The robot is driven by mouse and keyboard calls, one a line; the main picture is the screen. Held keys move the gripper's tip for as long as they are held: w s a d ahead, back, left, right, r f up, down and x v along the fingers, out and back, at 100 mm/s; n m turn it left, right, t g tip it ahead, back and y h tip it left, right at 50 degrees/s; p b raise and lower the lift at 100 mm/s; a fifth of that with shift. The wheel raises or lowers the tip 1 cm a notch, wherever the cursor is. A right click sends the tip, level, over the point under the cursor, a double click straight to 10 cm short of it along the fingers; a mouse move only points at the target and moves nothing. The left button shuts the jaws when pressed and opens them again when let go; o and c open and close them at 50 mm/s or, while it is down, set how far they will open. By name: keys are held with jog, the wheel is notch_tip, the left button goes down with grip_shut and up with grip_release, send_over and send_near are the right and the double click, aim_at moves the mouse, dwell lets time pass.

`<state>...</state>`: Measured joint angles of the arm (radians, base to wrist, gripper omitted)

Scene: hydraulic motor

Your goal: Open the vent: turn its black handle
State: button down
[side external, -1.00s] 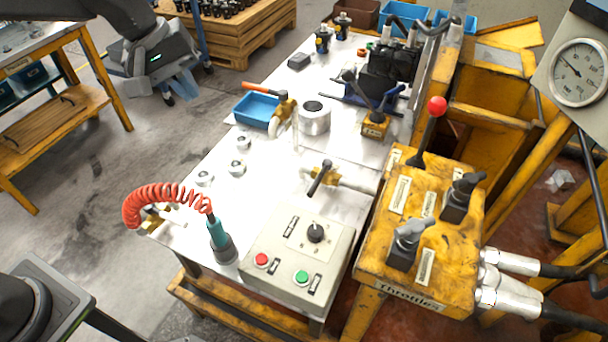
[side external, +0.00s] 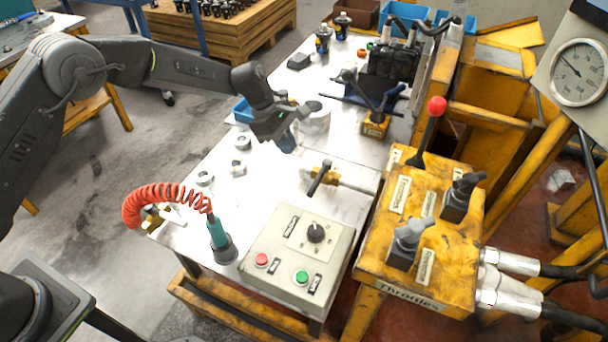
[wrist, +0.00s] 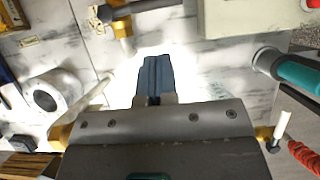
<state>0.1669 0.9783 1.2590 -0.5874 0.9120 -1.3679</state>
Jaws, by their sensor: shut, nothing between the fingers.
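The vent is a brass valve (side external: 334,176) on the white tabletop, with a black bar handle (side external: 319,180) lying across it. In the wrist view the black handle (wrist: 146,8) and brass body (wrist: 122,27) show at the top, left of centre. My gripper (side external: 289,148) points down over the table, up and to the left of the vent in the side view, apart from the handle. In the wrist view its blue-grey fingers (wrist: 155,68) are shut together and hold nothing.
A control box (side external: 300,255) with red and green buttons stands in front of the vent. The yellow throttle block (side external: 380,262) is to its right. A steel ring (side external: 317,119) stands behind my gripper. A teal tool (side external: 217,232) with a red coiled hose stands front left.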

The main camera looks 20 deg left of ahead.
aim_at(319, 179)
jog(key=shift+f, duration=0.1)
jog(key=x, duration=1)
jog(key=shift+d, duration=0.1)
dwell(0.5)
